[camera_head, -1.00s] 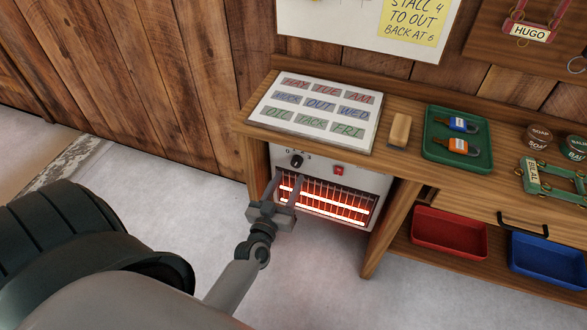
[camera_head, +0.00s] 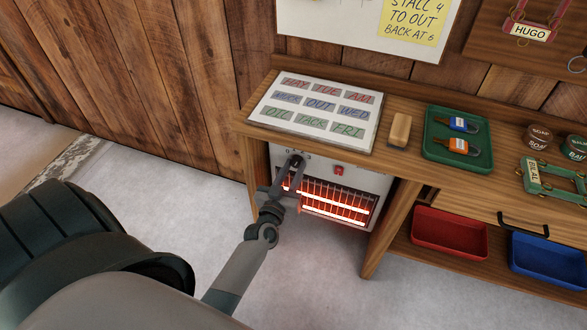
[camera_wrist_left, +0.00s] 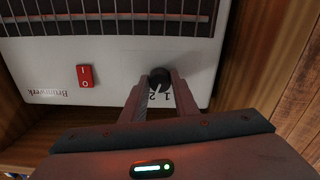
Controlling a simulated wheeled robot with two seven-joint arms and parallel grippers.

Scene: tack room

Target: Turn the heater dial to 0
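The white heater (camera_head: 362,180) stands under the bench with its bars glowing orange. Its black dial (camera_head: 297,160) is at the upper left of the panel. My left gripper (camera_head: 291,168) reaches it from the front. The dial's white pointer points near the 2, beside the 1; the 0 cannot be seen there. My right gripper is not in view.
A red rocker switch (camera_head: 338,170) is right of the dial; it also shows in the wrist view (camera_wrist_left: 85,76). The wooden bench (camera_head: 400,170) overhangs the heater, its left leg close to the gripper. Red (camera_head: 450,233) and blue (camera_head: 545,262) trays sit at right. Floor in front is clear.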

